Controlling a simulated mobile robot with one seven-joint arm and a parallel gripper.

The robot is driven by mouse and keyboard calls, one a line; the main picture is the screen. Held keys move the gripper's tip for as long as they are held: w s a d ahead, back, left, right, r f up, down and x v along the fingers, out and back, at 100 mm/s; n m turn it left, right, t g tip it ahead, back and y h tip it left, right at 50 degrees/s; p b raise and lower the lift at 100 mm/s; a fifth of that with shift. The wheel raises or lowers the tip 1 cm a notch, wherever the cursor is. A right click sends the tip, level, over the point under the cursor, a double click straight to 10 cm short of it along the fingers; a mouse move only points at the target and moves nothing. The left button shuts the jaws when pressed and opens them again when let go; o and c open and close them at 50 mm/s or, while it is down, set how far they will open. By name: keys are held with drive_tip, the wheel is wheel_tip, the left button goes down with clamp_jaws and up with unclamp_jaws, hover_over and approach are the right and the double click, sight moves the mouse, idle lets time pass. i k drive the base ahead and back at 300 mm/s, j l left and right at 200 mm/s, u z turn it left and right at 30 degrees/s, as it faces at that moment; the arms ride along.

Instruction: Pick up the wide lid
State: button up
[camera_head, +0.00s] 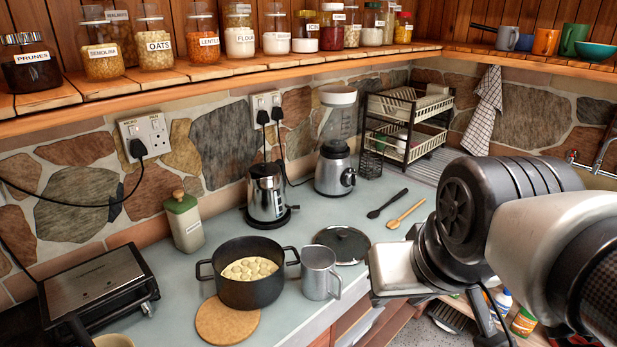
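The wide lid (343,243) lies flat on the pale grey worktop. It is round and dark with a light rim and a small knob in the middle. A grey metal mug (319,272) stands in front of it and overlaps its lower left edge in the picture. My gripper (378,298) is at the end of my arm on the right, to the right of the lid and nearer the camera. Its fingers are hardly visible, so I cannot tell whether they are open or shut. I see nothing held in it.
A black pot (250,290) of pale round food stands left of the mug, beside a round cork mat (227,320). A black spoon (387,204) and a wooden spoon (406,213) lie behind the lid. A blender (335,170) and kettle (267,196) stand farther back.

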sight(350, 246)
drive_tip(key=i+l+u, duration=0.15)
drive_tip(key=u, duration=0.6)
drive_tip(key=i+l+u, duration=0.2)
drive_tip(key=l, duration=0.15)
drive_tip(key=l+u, duration=0.15)
drive_tip(key=l, duration=0.15)
drive_tip(key=i+l+u, duration=0.2)
drive_tip(key=l, duration=0.8)
drive_tip(key=i+l, duration=0.1)
drive_tip(key=l, duration=0.55)
drive_tip(key=i+u, duration=0.05)
